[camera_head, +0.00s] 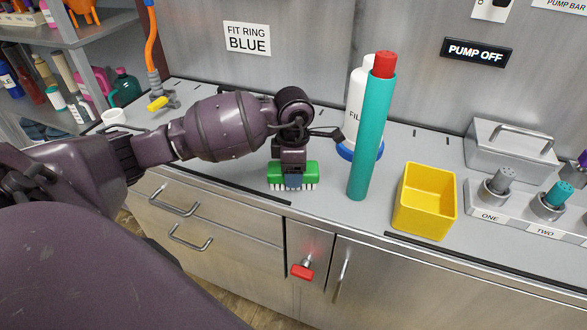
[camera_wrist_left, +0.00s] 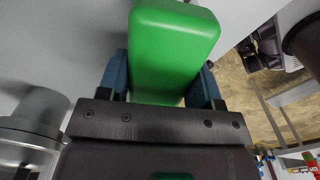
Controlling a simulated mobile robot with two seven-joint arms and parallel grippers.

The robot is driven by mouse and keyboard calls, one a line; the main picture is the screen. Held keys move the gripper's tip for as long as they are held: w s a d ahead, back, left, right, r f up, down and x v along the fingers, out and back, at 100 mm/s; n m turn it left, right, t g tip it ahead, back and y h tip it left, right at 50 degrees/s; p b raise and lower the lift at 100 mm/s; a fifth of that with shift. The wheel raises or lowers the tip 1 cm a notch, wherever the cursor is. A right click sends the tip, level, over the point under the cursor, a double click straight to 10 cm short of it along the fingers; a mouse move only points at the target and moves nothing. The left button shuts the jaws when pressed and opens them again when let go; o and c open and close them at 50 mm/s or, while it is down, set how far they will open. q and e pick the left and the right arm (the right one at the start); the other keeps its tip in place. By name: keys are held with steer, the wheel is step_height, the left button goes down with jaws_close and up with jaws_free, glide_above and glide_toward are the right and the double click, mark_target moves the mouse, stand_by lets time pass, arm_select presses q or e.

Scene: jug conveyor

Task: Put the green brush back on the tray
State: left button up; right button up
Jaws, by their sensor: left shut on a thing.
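The green brush (camera_head: 308,176) has a green block and pale bristles pointing down. It is at the front edge of the grey counter, and I cannot tell whether the bristles touch the surface. My left gripper (camera_head: 292,182) is shut on it from above, with a blue-grey finger in front of its middle. In the left wrist view the green block (camera_wrist_left: 172,45) sits between the two fingers (camera_wrist_left: 160,85). I cannot make out a tray in either view. My right gripper is not in view.
A tall teal cylinder with a red top (camera_head: 371,140) stands right of the brush, before a white jug (camera_head: 355,95) with a blue ring. A yellow open box (camera_head: 425,205) is further right. A grey block with sockets (camera_head: 515,212) is at the far right.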

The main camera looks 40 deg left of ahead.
arm_select(q)
steer(key=shift+f, duration=0.15)
steer(key=o, duration=1)
steer(key=shift+c, duration=0.2)
steer(key=shift+r, duration=6.2)
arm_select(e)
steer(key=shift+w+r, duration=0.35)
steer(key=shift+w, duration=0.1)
arm_select(q)
steer(key=shift+s, duration=0.1)
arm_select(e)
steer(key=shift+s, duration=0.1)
